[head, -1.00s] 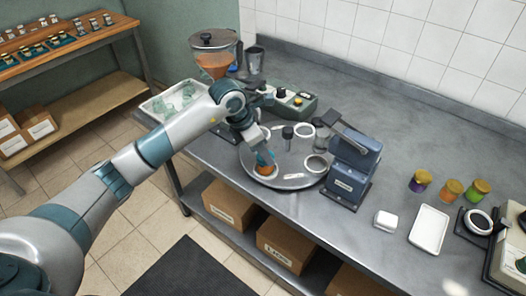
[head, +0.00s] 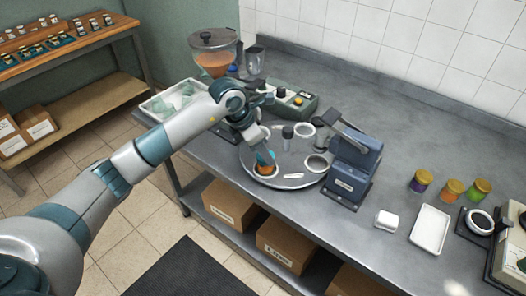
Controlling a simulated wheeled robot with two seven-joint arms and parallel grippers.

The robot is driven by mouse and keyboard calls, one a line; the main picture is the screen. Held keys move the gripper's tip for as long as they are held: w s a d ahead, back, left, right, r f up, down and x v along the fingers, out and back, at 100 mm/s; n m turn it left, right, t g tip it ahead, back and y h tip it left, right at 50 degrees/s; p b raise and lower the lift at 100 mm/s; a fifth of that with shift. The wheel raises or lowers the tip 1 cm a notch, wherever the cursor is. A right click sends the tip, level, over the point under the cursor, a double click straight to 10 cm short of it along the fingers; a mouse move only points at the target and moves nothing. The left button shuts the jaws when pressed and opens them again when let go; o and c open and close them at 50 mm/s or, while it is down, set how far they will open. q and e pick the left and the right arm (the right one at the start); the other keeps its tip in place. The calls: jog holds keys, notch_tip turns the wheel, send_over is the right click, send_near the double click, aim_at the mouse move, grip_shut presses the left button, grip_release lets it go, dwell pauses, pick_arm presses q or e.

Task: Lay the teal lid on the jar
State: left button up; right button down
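The jar (head: 267,170) with orange contents sits low at the front left of the round grey turntable (head: 291,181). My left gripper (head: 264,153) points down directly above it. The teal lid (head: 265,157) is at the fingertips, seemingly pinched and tilted, just over the jar mouth. The fingers and lid hide part of the jar's opening, and I cannot tell whether the lid touches the rim. My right gripper is not in view.
The turntable also carries white rings (head: 317,164). A blue press (head: 352,168) stands at its right, a control box (head: 292,98) behind. A hopper (head: 214,53) and a tray of glass jars (head: 171,101) are at left. Lidded jars (head: 451,189) and a white tray (head: 429,229) stand right.

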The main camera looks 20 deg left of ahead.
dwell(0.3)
pick_arm(q)
jog(key=o, duration=1.5)
jog(key=shift+r, duration=0.15)
jog(key=shift+r+p, duration=1.4)
jog(key=shift+r, duration=2)
jog(key=shift+d, duration=0.1)
